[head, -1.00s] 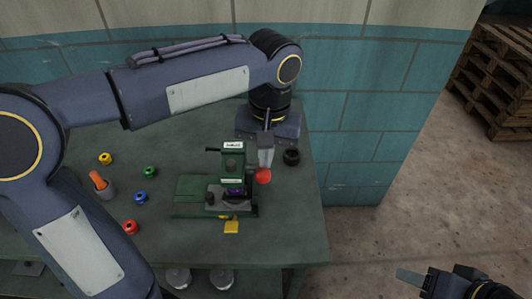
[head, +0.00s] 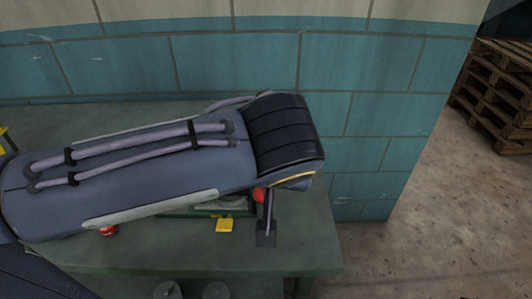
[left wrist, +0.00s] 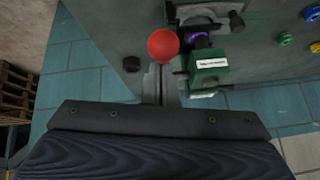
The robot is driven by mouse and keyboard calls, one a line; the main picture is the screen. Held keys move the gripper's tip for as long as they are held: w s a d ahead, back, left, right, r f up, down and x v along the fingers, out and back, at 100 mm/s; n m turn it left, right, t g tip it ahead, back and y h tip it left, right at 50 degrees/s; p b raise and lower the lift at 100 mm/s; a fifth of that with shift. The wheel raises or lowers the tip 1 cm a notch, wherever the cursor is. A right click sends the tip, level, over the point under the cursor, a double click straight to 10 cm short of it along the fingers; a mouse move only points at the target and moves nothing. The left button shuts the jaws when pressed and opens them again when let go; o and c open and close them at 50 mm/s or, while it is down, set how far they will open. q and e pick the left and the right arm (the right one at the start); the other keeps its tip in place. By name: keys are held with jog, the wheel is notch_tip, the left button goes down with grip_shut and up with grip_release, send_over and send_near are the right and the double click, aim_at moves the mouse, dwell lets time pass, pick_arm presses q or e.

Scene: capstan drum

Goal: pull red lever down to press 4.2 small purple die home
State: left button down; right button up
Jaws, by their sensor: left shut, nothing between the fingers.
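The red lever's ball knob (head: 259,195) shows just below my left forearm in the head view. It also shows in the left wrist view (left wrist: 163,45), just beyond the fingers. My left gripper (head: 266,238) is shut and empty, its fingers pointing down beside the knob; I cannot tell whether they touch it. The green press (left wrist: 208,68) stands beside the knob in the left wrist view, and my arm hides most of it in the head view. A purple piece (left wrist: 197,41), likely the die, sits in the press and is partly hidden. My right gripper is out of view.
A yellow tab (head: 224,225) lies in front of the press, and a red part (head: 108,231) is partly hidden by my arm. Blue and green parts lie beyond the press. The bench's right front corner is clear.

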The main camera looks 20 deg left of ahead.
pick_arm(q)
jog(key=f+t+b, duration=0.1)
jog(key=s+f+b, duration=0.1)
jog(key=f+b, duration=0.1)
jog(key=shift+d+t, duration=0.15)
jog(key=shift+t, duration=0.25)
jog(key=shift+s+f+b, duration=0.1)
jog(key=shift+f+b, duration=0.35)
jog(key=shift+b, duration=0.4)
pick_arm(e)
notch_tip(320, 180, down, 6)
pick_arm(q)
jog(key=shift+f, duration=0.1)
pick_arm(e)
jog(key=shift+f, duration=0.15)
